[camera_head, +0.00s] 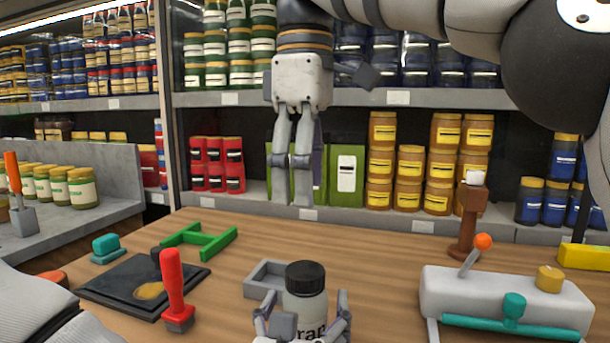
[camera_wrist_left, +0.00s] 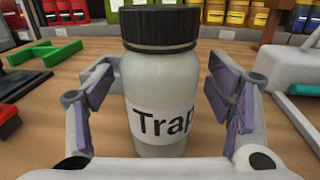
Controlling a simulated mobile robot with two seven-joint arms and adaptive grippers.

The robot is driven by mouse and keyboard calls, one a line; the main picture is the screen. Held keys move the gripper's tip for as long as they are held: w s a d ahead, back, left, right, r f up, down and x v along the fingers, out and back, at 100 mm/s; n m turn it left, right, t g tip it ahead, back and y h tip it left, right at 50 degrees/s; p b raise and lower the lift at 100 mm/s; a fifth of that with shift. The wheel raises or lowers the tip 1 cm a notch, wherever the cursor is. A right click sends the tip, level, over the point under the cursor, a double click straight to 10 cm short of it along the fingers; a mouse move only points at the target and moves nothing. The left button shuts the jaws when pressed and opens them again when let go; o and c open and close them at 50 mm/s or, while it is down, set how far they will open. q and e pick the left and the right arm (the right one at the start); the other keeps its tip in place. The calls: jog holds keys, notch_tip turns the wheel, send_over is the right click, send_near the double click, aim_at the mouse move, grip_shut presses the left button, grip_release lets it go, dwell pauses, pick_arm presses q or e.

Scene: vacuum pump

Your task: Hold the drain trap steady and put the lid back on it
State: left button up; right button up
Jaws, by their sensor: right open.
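The drain trap (camera_head: 306,305) is a clear bottle with a white label reading "Trap" and stands upright on the table. It also shows in the left wrist view (camera_wrist_left: 160,85). A black ribbed lid (camera_head: 305,276) sits on its top, seen too in the left wrist view (camera_wrist_left: 160,28). My left gripper (camera_head: 307,318) has its fingers on both sides of the bottle. Its purple pads are close to the glass in the left wrist view (camera_wrist_left: 165,85); firm contact is not clear. My right gripper (camera_head: 291,200) is open and empty, pointing down, above and behind the trap.
A grey open tray (camera_head: 262,284) stands just behind and left of the trap. A red-handled tool (camera_head: 174,290), a black plate (camera_head: 120,284) and a green frame (camera_head: 200,240) lie left. A white pump-like unit (camera_head: 505,296) with levers stands right. Stocked shelves (camera_head: 420,210) line the back.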

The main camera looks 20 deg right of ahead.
pick_arm(q)
jog(key=v, duration=1.2)
